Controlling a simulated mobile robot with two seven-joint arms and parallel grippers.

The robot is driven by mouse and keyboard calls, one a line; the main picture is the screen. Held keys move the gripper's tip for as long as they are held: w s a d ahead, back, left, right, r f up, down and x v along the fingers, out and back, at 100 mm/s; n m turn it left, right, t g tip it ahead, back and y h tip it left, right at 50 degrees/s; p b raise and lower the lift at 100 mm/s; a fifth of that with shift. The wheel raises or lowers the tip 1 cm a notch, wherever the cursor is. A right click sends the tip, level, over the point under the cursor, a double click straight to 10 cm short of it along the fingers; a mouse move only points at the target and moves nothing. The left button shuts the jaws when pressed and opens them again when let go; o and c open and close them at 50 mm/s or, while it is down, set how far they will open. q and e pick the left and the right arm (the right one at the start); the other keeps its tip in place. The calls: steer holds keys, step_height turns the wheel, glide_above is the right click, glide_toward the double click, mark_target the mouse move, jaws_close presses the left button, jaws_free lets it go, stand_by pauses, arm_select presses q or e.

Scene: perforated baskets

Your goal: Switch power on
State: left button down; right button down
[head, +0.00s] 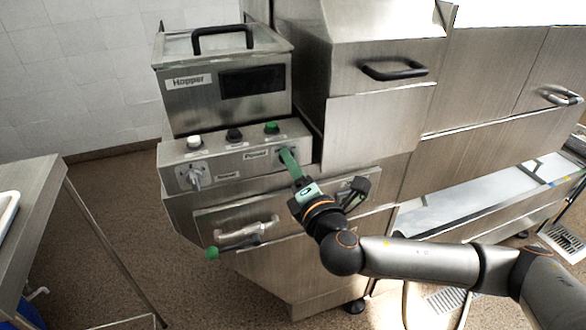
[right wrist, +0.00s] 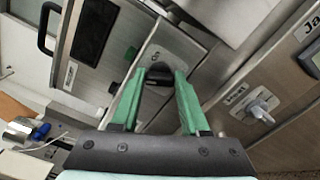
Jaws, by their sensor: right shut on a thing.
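The metal control panel (head: 235,160) is below the box labelled Hopper, and its "Power" label (head: 255,154) is just left of my right gripper (head: 286,156). The green fingers of my right gripper reach the panel's right end. In the right wrist view, the right gripper (right wrist: 158,82) has its fingers on both sides of a dark power knob (right wrist: 158,74) and is shut on it. In the head view the fingers mostly hide this knob. I cannot tell its switch position. My left gripper is not in view.
White (head: 194,141), black (head: 234,134) and green (head: 271,128) buttons top the panel. A grey knob (head: 194,178) is at its left end. A green-tipped lever (head: 211,253) sticks out below. A metal table (head: 28,200) stands left, with open floor between.

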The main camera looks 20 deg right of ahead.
arm_select(q)
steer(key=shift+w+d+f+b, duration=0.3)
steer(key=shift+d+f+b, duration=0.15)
steer(key=shift+b, duration=0.3)
arm_select(e)
steer(key=shift+f+m, duration=0.2)
steer(key=shift+m, duration=6.9)
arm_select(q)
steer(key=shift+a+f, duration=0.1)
arm_select(e)
steer(key=shift+c, duration=2)
jaws_free()
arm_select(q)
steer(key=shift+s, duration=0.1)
